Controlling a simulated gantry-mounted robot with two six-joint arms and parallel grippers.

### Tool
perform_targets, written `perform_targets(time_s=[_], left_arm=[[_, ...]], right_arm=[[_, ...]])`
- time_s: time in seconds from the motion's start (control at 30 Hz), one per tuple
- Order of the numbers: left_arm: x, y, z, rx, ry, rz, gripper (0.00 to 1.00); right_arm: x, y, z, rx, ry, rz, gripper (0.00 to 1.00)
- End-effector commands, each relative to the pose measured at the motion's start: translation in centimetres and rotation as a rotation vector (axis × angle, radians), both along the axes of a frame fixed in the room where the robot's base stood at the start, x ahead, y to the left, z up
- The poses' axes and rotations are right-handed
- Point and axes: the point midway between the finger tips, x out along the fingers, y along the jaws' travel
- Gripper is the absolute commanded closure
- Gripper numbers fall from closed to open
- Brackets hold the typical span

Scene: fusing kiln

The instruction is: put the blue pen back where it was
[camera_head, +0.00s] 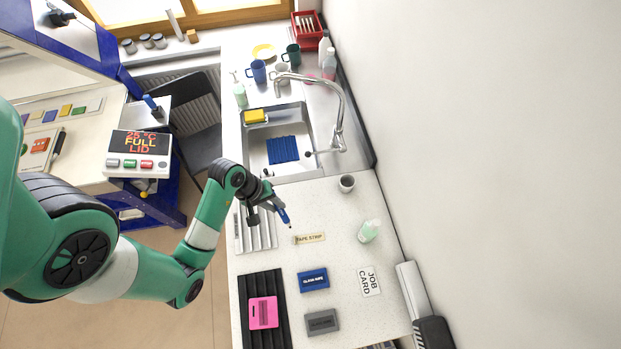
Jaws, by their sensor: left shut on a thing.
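The blue pen (284,216) is in my left gripper (274,203), which is shut on it. The pen is tilted, its tip pointing down and to the right over the pale worktop (330,230). It is just left of the label reading TAPE STRIP (309,238). Part of the pen is hidden by the fingers. I cannot tell how far above the worktop the tip is. My right gripper is not in view.
A ribbed light rack (258,235) lies under my left wrist. A black ribbed mat (279,283) with a pink item (263,312), a blue block (313,280), a grey block (322,321) and a job card (369,281) lie nearer. A sink (290,155) with a tall tap (337,125) is behind.

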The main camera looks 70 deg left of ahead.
Motion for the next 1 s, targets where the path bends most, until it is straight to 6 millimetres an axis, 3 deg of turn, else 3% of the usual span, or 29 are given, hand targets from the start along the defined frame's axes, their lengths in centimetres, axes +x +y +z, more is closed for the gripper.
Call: perform_targets(time_s=[0.13,0.27,0.47,0.6,0.73,1.0], left_arm=[[0.6,0.6,-0.3,0.000,0.000,0.000,1.00],[2.4,2.9,-1.6,0.001,-0.001,0.000,1.00],[6.1,7.3,-4.2,0.001,0.000,0.001,1.00],[7.6,9.2,-7.7,-0.001,0.001,0.001,1.00],[8.6,10.3,-9.2,0.000,0.000,0.000,1.00],[9.1,10.9,-10.5,0.000,0.001,0.000,1.00]], right_arm=[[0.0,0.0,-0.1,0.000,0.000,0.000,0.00],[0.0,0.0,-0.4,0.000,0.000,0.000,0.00],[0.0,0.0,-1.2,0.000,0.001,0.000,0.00],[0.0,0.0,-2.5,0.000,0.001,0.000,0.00],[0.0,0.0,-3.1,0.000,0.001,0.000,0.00],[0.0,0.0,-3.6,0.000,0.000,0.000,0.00]])
